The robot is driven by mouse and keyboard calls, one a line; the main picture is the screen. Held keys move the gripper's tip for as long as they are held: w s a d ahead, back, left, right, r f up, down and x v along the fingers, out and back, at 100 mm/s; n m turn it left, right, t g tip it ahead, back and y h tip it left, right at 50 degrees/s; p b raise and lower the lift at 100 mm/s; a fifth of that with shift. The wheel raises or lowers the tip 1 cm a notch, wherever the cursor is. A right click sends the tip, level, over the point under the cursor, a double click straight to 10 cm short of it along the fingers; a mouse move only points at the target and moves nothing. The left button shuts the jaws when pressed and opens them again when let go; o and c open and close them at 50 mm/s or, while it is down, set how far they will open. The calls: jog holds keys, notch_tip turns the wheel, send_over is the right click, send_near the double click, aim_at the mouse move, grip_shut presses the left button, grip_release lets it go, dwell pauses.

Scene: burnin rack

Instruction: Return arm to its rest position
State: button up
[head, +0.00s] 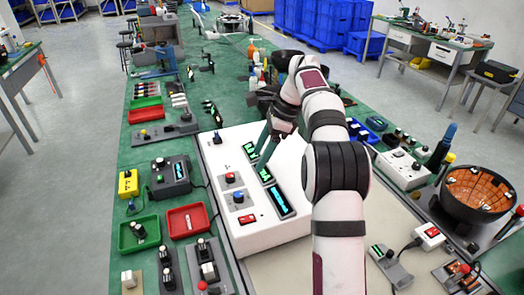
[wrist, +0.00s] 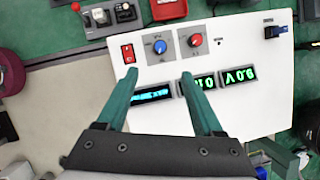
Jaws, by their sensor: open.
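My gripper (head: 269,148) is over the white panel box (head: 252,140) in the middle of the bench, with its jaws apart and nothing between them. In the wrist view its two green fingers (wrist: 159,83) reach over the same white panel (wrist: 250,60). The panel carries a red rocker switch (wrist: 128,53), a blue knob (wrist: 160,46), a red knob (wrist: 196,40) and lit displays (wrist: 239,76). One lit display (wrist: 150,94) shows between the fingers. I cannot tell whether the fingertips touch the panel.
Red trays (head: 187,220) and a green tray (head: 139,233) lie left of the panel, beside a dark instrument box (head: 170,176). A copper-lined bowl (head: 476,193) stands at the right. Bottles (head: 254,62) and small tools crowd the bench behind. Bare green bench top shows along the left edge.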

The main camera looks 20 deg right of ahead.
jog(key=shift+d+r, duration=0.15)
jog(key=shift+r, duration=0.25)
jog(key=s+a+r+n, duration=0.45)
jog(key=s+a, duration=0.35)
jog(key=s, duration=0.2)
jog(key=s+a+f+n, duration=0.2)
jog(key=s+f+n, duration=0.1)
jog(key=s, duration=0.6)
jog(key=s+a+f+n+g+h, duration=0.1)
jog(key=s+a+f+n, duration=0.1)
jog(key=s, duration=0.7)
jog(key=s+a+f+n+g+h, duration=0.1)
jog(key=s+a+f+n, duration=0.1)
jog(key=s+f+n, duration=0.3)
jog(key=s+n, duration=0.1)
jog(key=s, duration=0.3)
jog(key=shift+s+a, duration=0.3)
jog(key=shift+a, duration=0.05)
